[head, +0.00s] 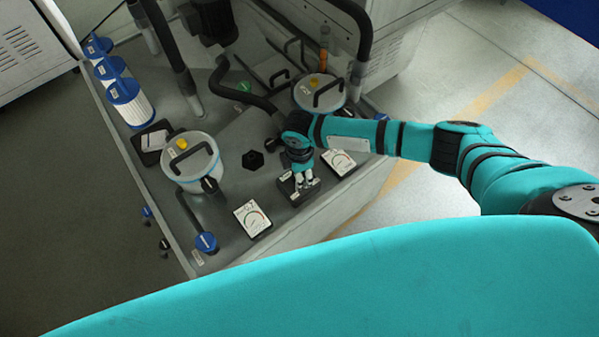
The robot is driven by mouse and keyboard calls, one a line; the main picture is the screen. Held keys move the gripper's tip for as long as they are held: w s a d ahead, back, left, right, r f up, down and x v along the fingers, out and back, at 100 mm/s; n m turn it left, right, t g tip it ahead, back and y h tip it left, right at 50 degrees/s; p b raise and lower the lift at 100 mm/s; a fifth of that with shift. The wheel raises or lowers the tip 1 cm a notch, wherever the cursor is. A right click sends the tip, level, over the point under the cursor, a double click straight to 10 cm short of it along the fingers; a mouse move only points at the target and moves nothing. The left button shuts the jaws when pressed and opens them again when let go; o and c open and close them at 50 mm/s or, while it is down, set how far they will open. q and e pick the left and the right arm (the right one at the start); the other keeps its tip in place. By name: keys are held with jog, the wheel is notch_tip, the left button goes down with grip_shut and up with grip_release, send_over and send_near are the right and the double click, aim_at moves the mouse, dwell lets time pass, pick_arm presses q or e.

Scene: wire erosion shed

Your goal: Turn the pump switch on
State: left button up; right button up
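A small dark box (286,187), which looks like the pump switch, sits on the grey tank top near its front right edge, between two white-faced gauges. My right arm comes in from the right, and its gripper (304,180) points down at this box, over its upper right part. The fingertips look to be at or just above the box; I cannot tell if they touch. The gripper hides part of the box, so the switch position does not show. The fingers are too small to tell open from shut. My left gripper is not in view.
Gauges (252,219) and (338,162) flank the box. Lidded canisters (192,161) and (319,92) with black handles stand on the tank top. Blue-capped white filters (130,104) line the left edge. A black hose (240,96) runs behind the gripper. Floor is clear at right.

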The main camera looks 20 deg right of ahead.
jog(key=shift+n, duration=0.3)
jog(key=o, duration=1.2)
jog(key=shift+r, duration=0.1)
notch_tip(320, 180, up, 12)
jog(key=shift+f, duration=0.1)
